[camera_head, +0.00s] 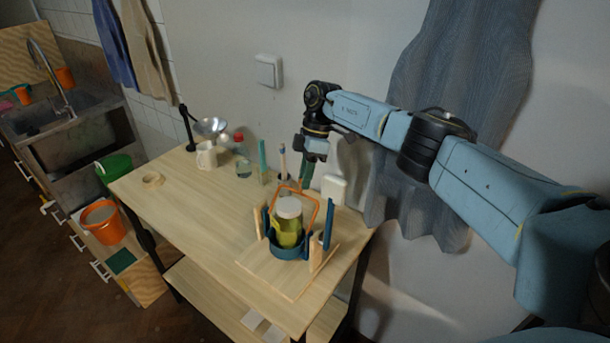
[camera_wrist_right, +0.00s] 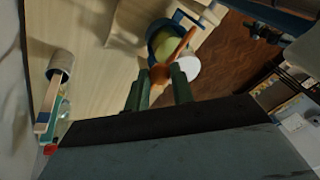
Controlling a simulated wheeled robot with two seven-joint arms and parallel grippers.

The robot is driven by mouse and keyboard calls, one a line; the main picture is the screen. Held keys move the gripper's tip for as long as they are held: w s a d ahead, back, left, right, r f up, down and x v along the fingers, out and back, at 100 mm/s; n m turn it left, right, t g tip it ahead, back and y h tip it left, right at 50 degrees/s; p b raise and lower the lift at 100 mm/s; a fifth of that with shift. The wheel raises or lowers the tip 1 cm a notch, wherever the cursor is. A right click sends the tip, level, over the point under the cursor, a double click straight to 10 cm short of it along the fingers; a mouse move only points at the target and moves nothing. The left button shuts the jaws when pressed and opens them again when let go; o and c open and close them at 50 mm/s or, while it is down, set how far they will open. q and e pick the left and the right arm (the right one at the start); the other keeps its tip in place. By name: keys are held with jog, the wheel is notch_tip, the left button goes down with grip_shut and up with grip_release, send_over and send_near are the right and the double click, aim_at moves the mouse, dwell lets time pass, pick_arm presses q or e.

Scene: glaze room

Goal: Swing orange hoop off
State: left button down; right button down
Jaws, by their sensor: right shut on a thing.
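The orange hoop (camera_head: 317,204) stands like a bail over a yellow-green jar (camera_head: 288,236) with a pale lid (camera_head: 289,207). The jar sits in a blue holder (camera_head: 292,252) with upright posts, on a wooden board (camera_head: 262,262). My right gripper (camera_head: 306,184) comes down from above and behind, shut on the top of the hoop. In the right wrist view the hoop (camera_wrist_right: 177,53) runs from between the green fingertips (camera_wrist_right: 160,76) toward the jar (camera_wrist_right: 163,43) and pale lid (camera_wrist_right: 184,65). My left gripper is not in view.
A white box (camera_head: 334,188) stands close behind the hoop. Upright tools (camera_head: 262,160), a red-capped bottle (camera_head: 242,160), a white mug (camera_head: 206,155) and a lamp (camera_head: 190,125) stand along the back. The table's left front (camera_head: 190,205) is clear. A grey curtain (camera_head: 440,110) hangs behind the arm.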

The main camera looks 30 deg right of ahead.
jog(key=c, duration=1.2)
grip_release()
jog(key=shift+w+d+f, duration=0.1)
jog(key=shift+d, duration=0.1)
jog(key=shift+a, duration=0.1)
jog(key=b+v, duration=0.2)
jog(key=v, duration=1.1)
jog(key=shift+r, duration=0.25)
